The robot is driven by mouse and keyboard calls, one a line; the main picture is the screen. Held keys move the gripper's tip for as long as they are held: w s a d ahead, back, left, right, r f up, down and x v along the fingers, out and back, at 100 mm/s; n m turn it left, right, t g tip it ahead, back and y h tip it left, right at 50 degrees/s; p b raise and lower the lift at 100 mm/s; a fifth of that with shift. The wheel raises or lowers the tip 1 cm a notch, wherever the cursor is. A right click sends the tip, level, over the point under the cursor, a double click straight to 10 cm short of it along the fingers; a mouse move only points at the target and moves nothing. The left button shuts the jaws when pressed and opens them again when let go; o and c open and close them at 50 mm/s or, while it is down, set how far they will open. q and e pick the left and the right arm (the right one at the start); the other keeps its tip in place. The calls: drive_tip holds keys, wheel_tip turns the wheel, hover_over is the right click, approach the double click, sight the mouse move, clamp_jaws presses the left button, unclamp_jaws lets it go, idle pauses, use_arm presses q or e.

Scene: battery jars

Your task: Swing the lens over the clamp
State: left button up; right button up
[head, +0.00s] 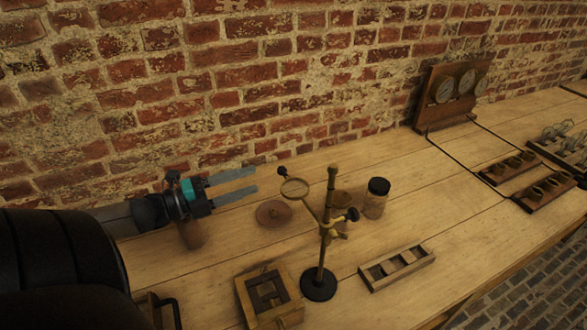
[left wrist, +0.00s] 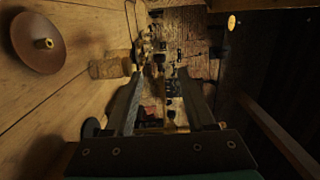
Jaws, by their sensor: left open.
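The lens (head: 295,188) is a round glass in a brass ring, with a dark knob (head: 283,171) at its far edge. A thin arm joins it to an upright brass stand (head: 331,190) with a round black base (head: 319,284). The lens sticks out to the left of the post. Fittings with dark knobs (head: 352,214) sit on the post's right; I cannot tell for sure which part is the clamp. My left gripper (head: 254,180) is open and empty, its fingers pointing right, a short way left of the lens knob. My right gripper is not in view.
A brown disc (head: 273,213) lies behind the stand, and a dark-lidded jar (head: 376,198) stands to its right. A wooden block (head: 245,299) and a slotted wooden rack (head: 397,268) lie in front. A gauge panel (head: 450,96) stands at the wall.

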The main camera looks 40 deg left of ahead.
sight(285, 169)
use_arm(q)
drive_tip(key=b+x, duration=0.3)
drive_tip(key=x, duration=0.6)
drive_tip(key=shift+w+f, duration=0.1)
drive_tip(key=shift+w, duration=0.3)
drive_tip(key=shift+b+x, duration=0.45)
drive_tip(key=shift+x, duration=0.7)
clamp_jaws()
